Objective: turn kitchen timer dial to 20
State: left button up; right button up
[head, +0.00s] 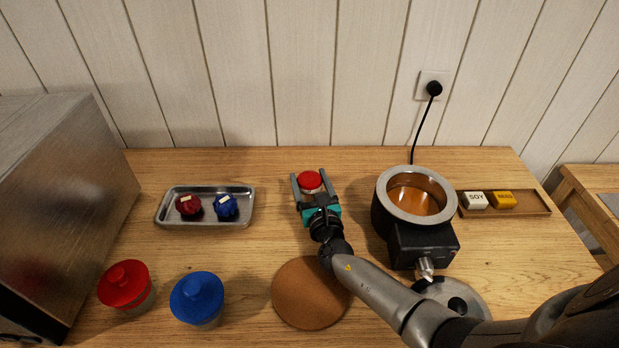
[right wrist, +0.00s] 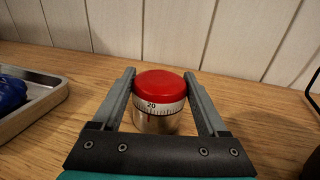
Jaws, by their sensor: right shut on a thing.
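The kitchen timer (head: 310,181) stands upright on the table towards the back, with a red domed top. In the right wrist view the timer (right wrist: 160,88) shows a white scale band with black ticks over a shiny metal base. The number 20 faces my gripper, a little left of the timer's middle. My right gripper (head: 311,184) is shut on the timer, one finger along each side of the dial; the fingers (right wrist: 159,92) also show in the wrist view. My left gripper is not in view.
A metal tray (head: 161,216) with red and blue wrapped pieces lies left. Red (head: 125,285) and blue (head: 197,298) lidded jars stand front left. A round cork mat (head: 298,308) lies in front. A black machine with a metal-rimmed bowl (head: 420,243) stands right, beside a wooden tray (head: 536,203).

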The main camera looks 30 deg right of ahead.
aim_at(310, 177)
dwell(0.3)
jog(key=o, duration=1.3)
jog(key=shift+c, duration=0.2)
notch_tip(310, 177, up, 20)
jog(key=p, duration=1.2)
jog(key=shift+p, duration=0.35)
jog(key=shift+f, duration=0.1)
